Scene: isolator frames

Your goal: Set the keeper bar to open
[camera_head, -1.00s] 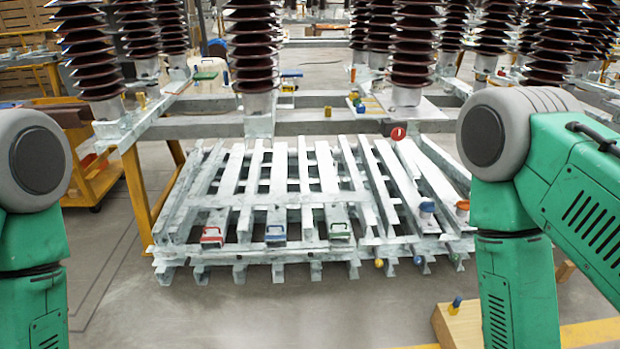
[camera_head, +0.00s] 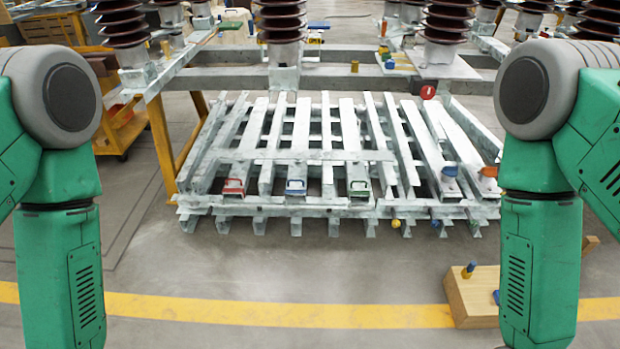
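A stack of galvanized isolator frames (camera_head: 300,202) lies low on the floor ahead. A flat cross bar (camera_head: 340,155) lies over its long rails; I cannot tell whether this is the keeper bar. Along the near edge sit a red handled piece (camera_head: 233,187), a blue one (camera_head: 296,187) and a green one (camera_head: 359,189). A blue knob (camera_head: 450,171) and an orange knob (camera_head: 489,171) stand at the right end. A red round disc (camera_head: 428,92) is on the rear structure. Both my green arms hang at the sides, apart from the stack; both grippers are out of view.
Brown ribbed insulators (camera_head: 281,20) stand on a grey steel frame with a yellow leg (camera_head: 160,145) behind the stack. A wooden block (camera_head: 470,300) with a blue-topped peg lies at lower right. A yellow cart (camera_head: 122,125) stands left.

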